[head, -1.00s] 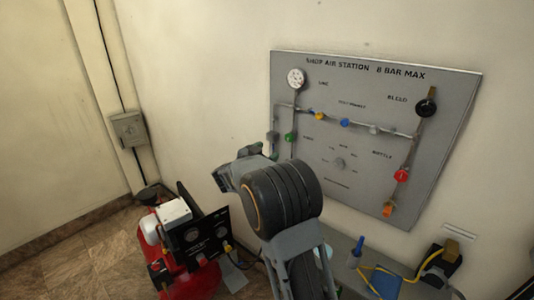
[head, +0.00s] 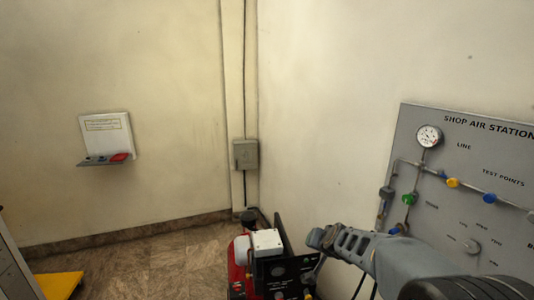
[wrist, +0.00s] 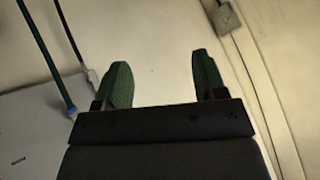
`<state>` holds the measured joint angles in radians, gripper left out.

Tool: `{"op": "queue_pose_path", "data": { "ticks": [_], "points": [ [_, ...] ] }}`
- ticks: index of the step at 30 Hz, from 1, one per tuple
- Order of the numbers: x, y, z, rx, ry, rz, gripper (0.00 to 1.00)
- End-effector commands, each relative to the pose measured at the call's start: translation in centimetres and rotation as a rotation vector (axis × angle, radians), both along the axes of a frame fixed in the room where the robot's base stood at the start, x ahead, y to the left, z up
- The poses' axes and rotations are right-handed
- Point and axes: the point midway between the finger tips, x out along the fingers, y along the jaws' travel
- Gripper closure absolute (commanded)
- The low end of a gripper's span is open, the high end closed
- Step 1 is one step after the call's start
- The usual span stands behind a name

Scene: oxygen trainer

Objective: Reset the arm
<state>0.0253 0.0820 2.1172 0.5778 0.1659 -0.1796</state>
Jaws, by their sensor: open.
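My gripper (wrist: 162,82) shows in the wrist view with its two green fingers apart and nothing between them. Beyond the fingers is bare cream wall. In the head view my arm reaches in from the lower right, and its end lies in front of the wall, just left of the grey air station panel (head: 462,165). The fingertips are hard to make out there. The panel carries a white gauge (head: 428,136), a green knob (head: 409,198), a yellow knob (head: 452,183) and a blue knob (head: 489,199). The panel's right part is out of frame.
A red compressor (head: 238,272) with a black panel stands on the floor below my arm's end. A grey wall box (head: 246,154) is near the corner. A small shelf (head: 92,162) hangs on the left wall. A yellow object (head: 55,286) is at lower left. Floor between is clear.

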Motion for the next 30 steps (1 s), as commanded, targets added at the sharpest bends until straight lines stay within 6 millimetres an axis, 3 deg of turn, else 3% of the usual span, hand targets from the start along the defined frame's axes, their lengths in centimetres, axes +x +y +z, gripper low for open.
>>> {"op": "queue_pose_path", "data": {
  "ticks": [3, 6, 10, 12, 16, 21, 30],
  "points": [
    [-8.7, 1.7, 0.0, -0.032, 0.233, 0.171, 0.35],
    [-15.5, 1.3, 0.1, -0.106, 0.4, 0.249, 0.35],
    [-21.3, 0.1, 0.7, -0.207, 0.5, 0.288, 0.35],
    [-22.9, -0.4, 1.3, -0.25, 0.493, 0.297, 0.35],
    [-24.0, -0.6, 2.5, -0.282, 0.43, 0.294, 0.35],
    [-24.3, -0.4, 3.8, -0.288, 0.373, 0.287, 0.35],
    [-24.3, -0.4, 4.1, -0.288, 0.363, 0.288, 0.35]
  ]
}}
